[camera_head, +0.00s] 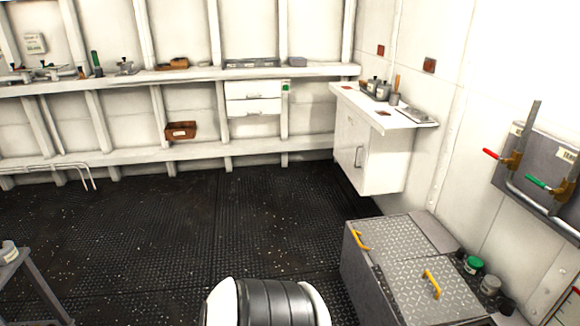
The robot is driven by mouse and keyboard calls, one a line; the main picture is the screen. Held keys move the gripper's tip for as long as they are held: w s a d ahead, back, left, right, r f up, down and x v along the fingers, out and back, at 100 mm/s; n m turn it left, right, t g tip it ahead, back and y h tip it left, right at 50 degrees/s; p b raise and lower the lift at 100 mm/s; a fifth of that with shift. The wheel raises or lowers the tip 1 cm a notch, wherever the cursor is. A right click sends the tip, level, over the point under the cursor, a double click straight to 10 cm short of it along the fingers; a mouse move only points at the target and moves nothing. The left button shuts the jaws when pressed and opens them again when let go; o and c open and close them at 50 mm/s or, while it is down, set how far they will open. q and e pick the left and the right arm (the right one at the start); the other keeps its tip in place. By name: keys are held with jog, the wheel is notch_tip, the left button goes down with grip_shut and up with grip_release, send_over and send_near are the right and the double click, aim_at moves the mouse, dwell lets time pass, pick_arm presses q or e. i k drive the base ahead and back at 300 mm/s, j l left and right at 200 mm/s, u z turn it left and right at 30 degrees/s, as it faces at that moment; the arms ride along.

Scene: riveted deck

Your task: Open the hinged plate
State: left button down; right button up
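A grey box (372,285) stands on the floor at the lower right, against the right wall. Its top carries two diamond-tread metal plates lying flat and closed. The far plate (405,237) has a yellow handle (358,240) at its left edge. I cannot tell which one is the hinged plate, and no hinges are clear. The near end of the box is cut off by the bottom edge. Neither of my grippers is in view.
Jars with a green lid (473,265) stand along the box's right side. A wall panel (540,175) with red and green valve levers hangs above. A white cabinet (372,150) stands beyond the box.

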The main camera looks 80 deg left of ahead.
aim_at(398, 238)
jog(key=u, duration=2)
jog(key=i+j, duration=0.1)
jog(key=i, duration=0.1)
